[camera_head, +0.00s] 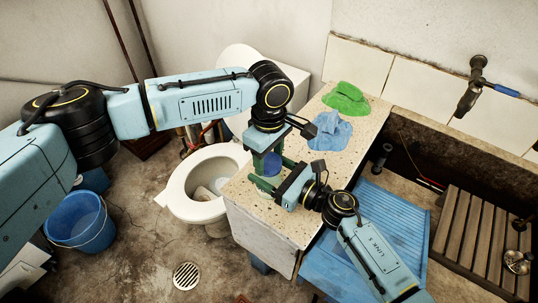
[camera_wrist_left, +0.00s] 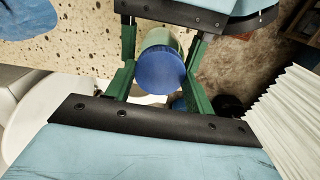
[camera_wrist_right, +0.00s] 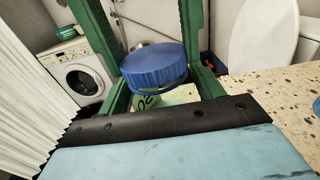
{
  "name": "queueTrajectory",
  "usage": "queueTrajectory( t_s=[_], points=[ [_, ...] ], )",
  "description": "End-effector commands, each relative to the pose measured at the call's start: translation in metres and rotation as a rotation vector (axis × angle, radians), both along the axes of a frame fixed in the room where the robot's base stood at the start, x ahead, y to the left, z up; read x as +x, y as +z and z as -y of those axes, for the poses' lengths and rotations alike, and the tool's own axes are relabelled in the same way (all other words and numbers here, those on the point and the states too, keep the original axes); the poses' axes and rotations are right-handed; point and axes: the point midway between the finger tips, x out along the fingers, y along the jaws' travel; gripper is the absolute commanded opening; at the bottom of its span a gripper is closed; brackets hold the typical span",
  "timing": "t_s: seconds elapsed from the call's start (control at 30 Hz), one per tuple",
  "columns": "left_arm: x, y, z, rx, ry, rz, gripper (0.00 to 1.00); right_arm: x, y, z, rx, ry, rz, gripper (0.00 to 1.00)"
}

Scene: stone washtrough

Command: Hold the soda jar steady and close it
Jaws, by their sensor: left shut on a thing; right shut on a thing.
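The soda jar (camera_wrist_right: 147,101) shows in the right wrist view as a pale green body with part of a label, under a blue lid (camera_wrist_right: 153,66). In the head view the blue lid (camera_head: 271,164) sits over the jar at the counter's near corner. My left gripper (camera_head: 267,158) comes down from above, shut on the lid. My right gripper (camera_head: 266,184) reaches in from the right, lower down, shut on the jar body. The left wrist view shows the lid (camera_wrist_left: 161,70) between green fingers. A pale band shows below the lid; I cannot tell whether it is seated.
The speckled counter (camera_head: 300,205) carries a blue cloth (camera_head: 330,132) and a green cloth (camera_head: 346,98) farther back. A toilet (camera_head: 187,192) stands close to its left. The stone trough with a blue washboard (camera_head: 385,225) and wooden slats (camera_head: 478,235) lies to the right.

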Motion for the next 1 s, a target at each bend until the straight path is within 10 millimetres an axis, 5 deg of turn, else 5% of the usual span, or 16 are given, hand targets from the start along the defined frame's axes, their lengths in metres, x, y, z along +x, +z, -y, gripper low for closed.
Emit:
queueTrajectory(
  t_s=[1.0],
  points=[
    [0.0001, -0.0013, -0.0001, 0.000, -1.802, 0.001, 0.26, -0.0004, -0.0014, 0.0003, -0.002, 0.000, -0.002, 0.03]
  ],
)
